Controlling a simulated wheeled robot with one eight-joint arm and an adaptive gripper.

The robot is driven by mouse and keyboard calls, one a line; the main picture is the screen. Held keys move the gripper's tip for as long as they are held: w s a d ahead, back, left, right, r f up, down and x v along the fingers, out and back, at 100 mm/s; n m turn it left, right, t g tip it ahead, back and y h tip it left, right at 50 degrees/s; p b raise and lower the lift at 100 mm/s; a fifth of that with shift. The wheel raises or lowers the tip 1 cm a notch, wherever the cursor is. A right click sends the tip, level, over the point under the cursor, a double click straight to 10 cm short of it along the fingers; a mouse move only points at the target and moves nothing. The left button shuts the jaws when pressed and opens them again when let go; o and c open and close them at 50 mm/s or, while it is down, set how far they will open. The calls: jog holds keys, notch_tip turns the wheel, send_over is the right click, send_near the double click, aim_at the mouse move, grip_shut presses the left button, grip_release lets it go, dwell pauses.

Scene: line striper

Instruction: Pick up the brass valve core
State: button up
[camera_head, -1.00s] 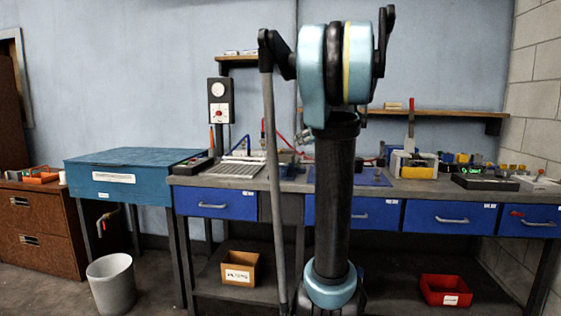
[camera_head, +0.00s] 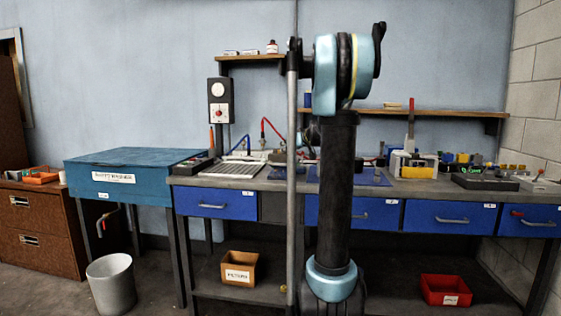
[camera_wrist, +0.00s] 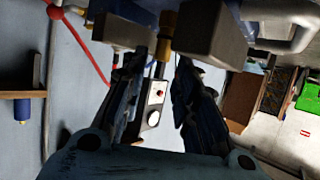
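The brass valve core (camera_wrist: 166,42) shows in the wrist view as a slim gold-brown piece, wider at the top of the picture and narrowing downward. In the head view my arm's column hides the gripper and the valve core.
The workbench (camera_head: 420,187) carries a red hose (camera_head: 272,127), a drainer grid and several small items. A gauge panel (camera_head: 220,101) stands at its left. A shelf (camera_head: 430,111) hangs behind. Bins sit below.

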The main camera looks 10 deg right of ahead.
jog(key=x, duration=0.5)
jog(key=shift+a, duration=0.1)
jog(key=shift+s, duration=0.1)
grip_shut()
jog(key=shift+r, duration=0.1)
